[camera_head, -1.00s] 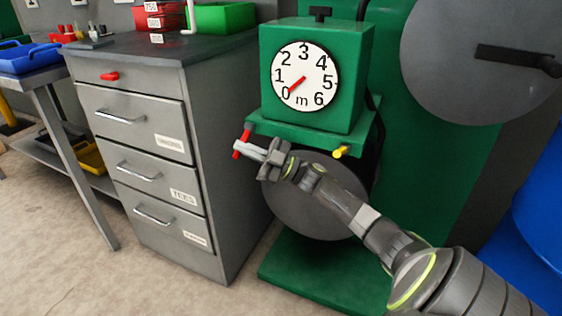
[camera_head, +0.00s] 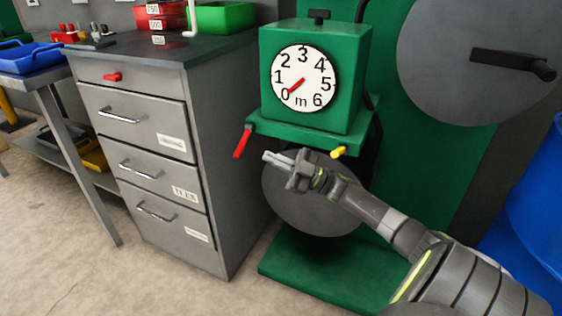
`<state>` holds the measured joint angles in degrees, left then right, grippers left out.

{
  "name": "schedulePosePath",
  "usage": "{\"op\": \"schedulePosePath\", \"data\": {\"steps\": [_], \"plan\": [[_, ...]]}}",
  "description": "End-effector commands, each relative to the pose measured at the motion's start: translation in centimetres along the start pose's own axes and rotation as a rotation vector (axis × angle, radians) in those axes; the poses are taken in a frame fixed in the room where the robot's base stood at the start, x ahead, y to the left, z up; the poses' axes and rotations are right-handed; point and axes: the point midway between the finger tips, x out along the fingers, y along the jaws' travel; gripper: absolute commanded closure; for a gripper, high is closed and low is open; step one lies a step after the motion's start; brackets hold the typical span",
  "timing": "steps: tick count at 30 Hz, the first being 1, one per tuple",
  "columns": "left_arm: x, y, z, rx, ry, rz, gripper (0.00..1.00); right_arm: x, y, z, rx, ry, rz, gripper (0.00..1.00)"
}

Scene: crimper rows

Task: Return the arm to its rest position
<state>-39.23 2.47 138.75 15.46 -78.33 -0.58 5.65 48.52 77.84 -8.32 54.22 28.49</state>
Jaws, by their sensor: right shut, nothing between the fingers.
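My right gripper (camera_head: 272,158) is shut and empty. It is in front of the grey disc (camera_head: 305,205) under the green machine (camera_head: 312,82). My right arm comes in from the lower right. A red lever (camera_head: 242,142) hangs slanting down at the left side of the machine's shelf, apart from my fingertips and to their left. A yellow lever (camera_head: 338,152) sits at the shelf's right side, close above my arm. The round white dial (camera_head: 303,76) has its red pointer just above 0. My left gripper is not in view.
A grey drawer cabinet (camera_head: 225,150) stands just left of the machine. Red boxes (camera_head: 160,18) and a green bin (camera_head: 222,17) are on its top. A large grey disc with a black handle (camera_head: 475,60) is at the upper right. A blue drum (camera_head: 535,190) stands at the right edge.

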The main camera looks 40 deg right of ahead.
Motion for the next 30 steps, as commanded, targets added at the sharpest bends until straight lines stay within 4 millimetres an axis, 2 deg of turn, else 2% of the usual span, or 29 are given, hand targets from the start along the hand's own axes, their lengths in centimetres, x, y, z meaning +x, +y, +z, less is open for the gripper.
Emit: {"op": "schedulePosePath", "data": {"steps": [3, 6, 24, 27, 30], "plan": [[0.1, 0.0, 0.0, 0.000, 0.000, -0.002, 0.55, -1.3, 0.0, 0.0, 0.001, -0.002, -0.001, 1.00], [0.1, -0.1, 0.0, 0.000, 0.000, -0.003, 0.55, -1.7, 0.0, 0.0, 0.001, 0.002, 0.000, 1.00], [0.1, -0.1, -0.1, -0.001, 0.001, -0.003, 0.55, -1.8, -0.1, 0.0, 0.001, 0.001, 0.001, 1.00], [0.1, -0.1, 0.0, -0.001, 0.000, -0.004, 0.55, -1.9, -0.5, 0.3, 0.009, -0.017, 0.018, 1.00], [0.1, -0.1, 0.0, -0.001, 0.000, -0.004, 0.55, -2.0, -1.8, 1.3, 0.035, -0.069, 0.068, 1.00]]}}
